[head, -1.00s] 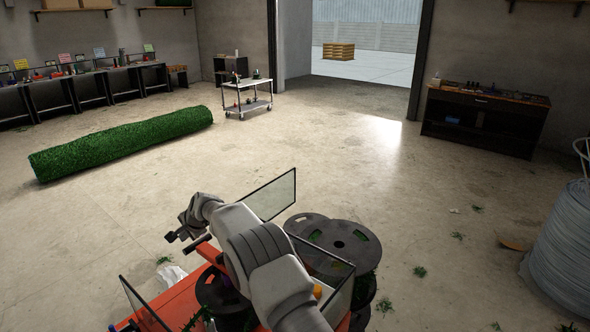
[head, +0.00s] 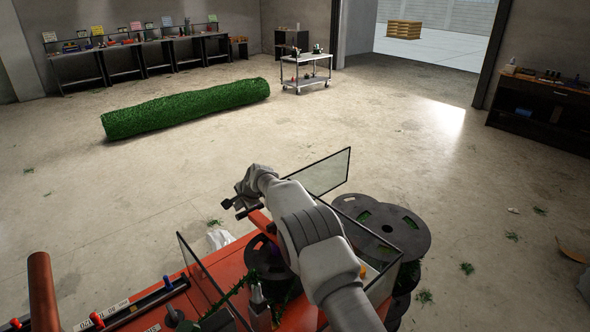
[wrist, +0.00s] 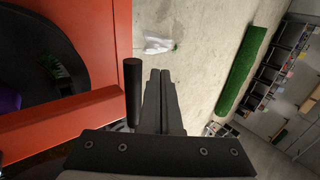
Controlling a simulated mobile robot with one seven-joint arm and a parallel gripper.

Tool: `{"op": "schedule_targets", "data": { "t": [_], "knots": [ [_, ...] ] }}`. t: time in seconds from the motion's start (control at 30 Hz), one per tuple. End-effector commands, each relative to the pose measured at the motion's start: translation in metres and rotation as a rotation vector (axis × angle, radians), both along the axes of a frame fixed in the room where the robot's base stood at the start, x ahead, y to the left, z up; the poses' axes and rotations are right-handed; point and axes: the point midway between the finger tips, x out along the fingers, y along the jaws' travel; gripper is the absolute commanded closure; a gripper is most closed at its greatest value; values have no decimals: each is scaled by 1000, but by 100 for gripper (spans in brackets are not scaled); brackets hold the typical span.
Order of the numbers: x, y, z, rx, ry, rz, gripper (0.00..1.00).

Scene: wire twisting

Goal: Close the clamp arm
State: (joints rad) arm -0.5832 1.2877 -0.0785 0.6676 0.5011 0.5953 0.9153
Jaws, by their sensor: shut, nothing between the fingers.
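An orange bar (head: 258,219), which looks like the clamp arm, sticks out beside a black spool (head: 266,258) on the orange machine (head: 225,262). In the wrist view the bar (wrist: 60,122) runs across the lower left, in front of the spool (wrist: 35,50). An upright black rod (wrist: 132,88), apparently its handle, stands at the bar's right end. My gripper (wrist: 160,72) is shut and empty, just right of the rod. A narrow gap shows between rod and fingers, so I cannot tell whether they touch lower down. In the head view my arm partly hides the bar.
Clear framed panels (head: 325,172) stand around the machine. Dark reels (head: 392,232) are stacked to its right. A white crumpled piece (head: 219,239) lies on the floor beyond the machine. A green roll (head: 186,107) and a cart (head: 305,72) stand farther off, with open floor between.

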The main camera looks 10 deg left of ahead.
Motion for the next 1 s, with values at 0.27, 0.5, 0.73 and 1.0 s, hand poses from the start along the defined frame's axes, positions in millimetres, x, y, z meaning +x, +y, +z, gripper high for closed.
{"op": "schedule_targets", "data": {
  "t": [0.27,0.5,0.73,1.0],
  "knots": [
    [-6,-9,16,2,0,-2,100],
    [-18,-25,40,2,-1,-2,100],
    [-32,-42,66,1,-2,-1,100],
    [-49,-63,102,2,-2,-1,100]
  ]
}}
